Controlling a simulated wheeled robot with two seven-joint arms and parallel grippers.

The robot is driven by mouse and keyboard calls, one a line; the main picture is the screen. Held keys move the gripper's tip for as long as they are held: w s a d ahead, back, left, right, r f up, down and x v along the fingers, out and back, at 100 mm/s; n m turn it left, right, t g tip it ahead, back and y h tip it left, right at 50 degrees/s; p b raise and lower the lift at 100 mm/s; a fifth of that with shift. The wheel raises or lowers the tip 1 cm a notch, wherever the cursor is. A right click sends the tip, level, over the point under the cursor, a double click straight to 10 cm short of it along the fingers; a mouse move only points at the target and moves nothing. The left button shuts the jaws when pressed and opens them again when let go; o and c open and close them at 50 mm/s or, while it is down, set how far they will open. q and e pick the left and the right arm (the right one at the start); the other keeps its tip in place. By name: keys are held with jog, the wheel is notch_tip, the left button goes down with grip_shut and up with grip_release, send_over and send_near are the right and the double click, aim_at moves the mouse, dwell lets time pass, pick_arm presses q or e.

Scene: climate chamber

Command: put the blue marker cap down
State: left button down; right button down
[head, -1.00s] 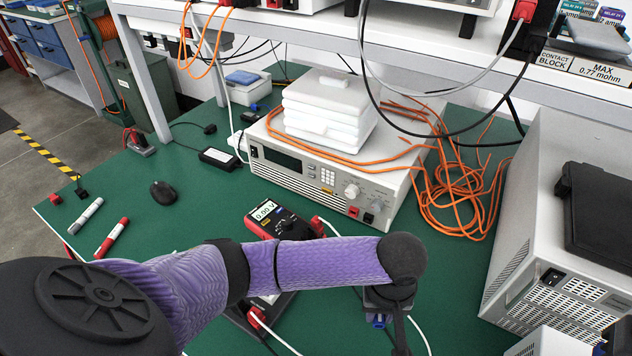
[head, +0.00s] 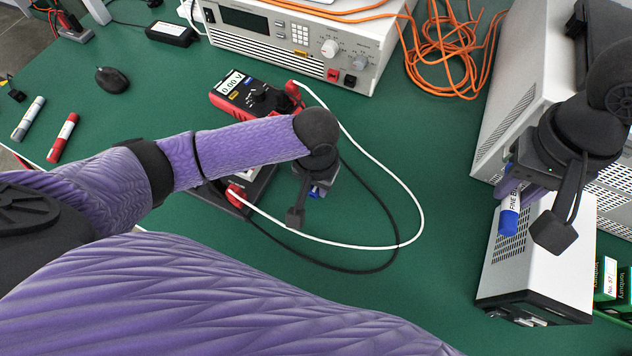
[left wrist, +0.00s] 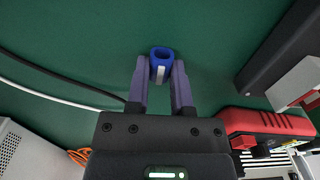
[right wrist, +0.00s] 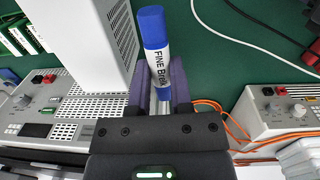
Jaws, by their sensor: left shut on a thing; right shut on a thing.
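The blue marker cap (left wrist: 161,60) is a small hollow blue piece with a pale stripe, its open end showing in the left wrist view. My left gripper (left wrist: 160,82) is shut on it, above the green table; in the head view the gripper (head: 312,188) mostly hides the cap, leaving a bit of blue visible. My right gripper (right wrist: 159,85) is shut on a white marker (right wrist: 158,62) with a blue end and "FINE" lettering. In the head view this marker (head: 509,212) hangs blue end down, in front of the grey instrument at the right.
A red multimeter (head: 256,97) lies behind my left gripper. White and black leads (head: 422,215) loop around that gripper's right side. A grey marker (head: 28,118), a red marker (head: 63,137) and a mouse (head: 112,80) lie at left. Green table between the leads and right-hand instruments is clear.

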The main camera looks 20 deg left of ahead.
aim_at(515, 194)
pick_arm(q)
jog(key=c, duration=0.5)
grip_release()
pick_arm(e)
notch_tip(515, 194, up, 8)
jog(key=p, duration=0.7)
jog(key=shift+s, duration=0.1)
pick_arm(q)
notch_tip(515, 194, up, 12)
pick_arm(e)
jog(key=shift+f, duration=0.1)
